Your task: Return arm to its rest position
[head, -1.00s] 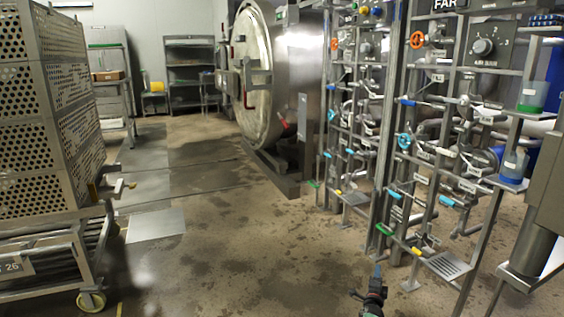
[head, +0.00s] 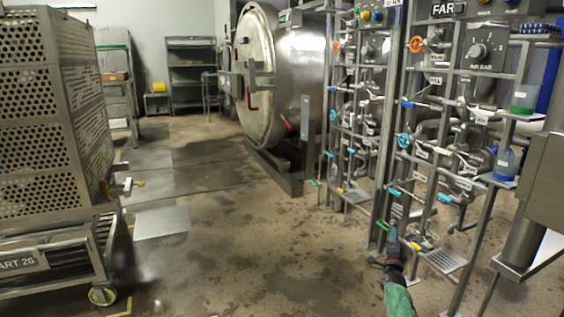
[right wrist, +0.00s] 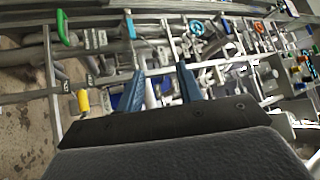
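My right gripper (head: 393,236) shows at the lower right of the head view, in front of the lower valve rack. My arm behind it has a green sleeve. In the right wrist view its two blue fingers (right wrist: 161,85) stand apart with a gap between them. Pipes show behind the gap, and I see nothing held. My left gripper and left arm are not in view.
The valve rack (head: 383,130) with coloured handles stands close ahead of my right gripper. A green handle (right wrist: 63,27) and yellow handle (right wrist: 83,101) show at the wrist view's left. A perforated cart (head: 50,240) stands left. The middle floor (head: 240,240) is clear.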

